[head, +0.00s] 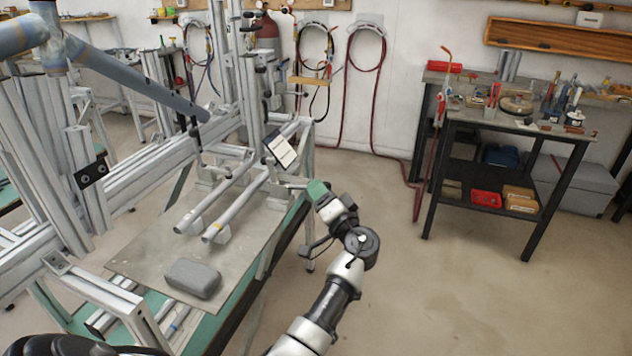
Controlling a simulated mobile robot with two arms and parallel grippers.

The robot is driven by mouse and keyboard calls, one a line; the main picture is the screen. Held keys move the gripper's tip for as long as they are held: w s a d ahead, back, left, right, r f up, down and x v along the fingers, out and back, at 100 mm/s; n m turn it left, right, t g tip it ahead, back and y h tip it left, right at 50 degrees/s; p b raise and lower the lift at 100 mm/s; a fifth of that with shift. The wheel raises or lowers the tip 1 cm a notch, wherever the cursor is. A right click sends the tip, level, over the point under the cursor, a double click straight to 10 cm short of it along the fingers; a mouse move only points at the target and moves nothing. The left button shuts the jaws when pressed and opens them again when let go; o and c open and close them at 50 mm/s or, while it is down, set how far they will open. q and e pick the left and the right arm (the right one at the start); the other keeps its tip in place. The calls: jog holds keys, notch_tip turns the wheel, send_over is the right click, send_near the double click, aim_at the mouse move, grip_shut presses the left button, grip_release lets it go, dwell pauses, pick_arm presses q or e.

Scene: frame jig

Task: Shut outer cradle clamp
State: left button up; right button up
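Two grey tubes (222,197) lie side by side on low supports above a grey plate on the jig table. Upright clamp hardware stands at their far end, with a pale card-like plate (282,151) beside it. I cannot tell which piece is the outer cradle clamp, or whether it is open or shut. The fingers are too small to read. My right gripper is not in view.
A grey block (193,278) lies on the plate's near end. Aluminium frame posts and a thick blue-grey tube (130,78) crowd the left. A black workbench (520,125) with tools stands at the right. The floor between is clear.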

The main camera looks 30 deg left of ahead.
pick_arm(q)
jog(key=shift+x, duration=1.2)
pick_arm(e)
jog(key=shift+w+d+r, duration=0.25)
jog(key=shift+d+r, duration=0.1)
pick_arm(q)
grip_shut()
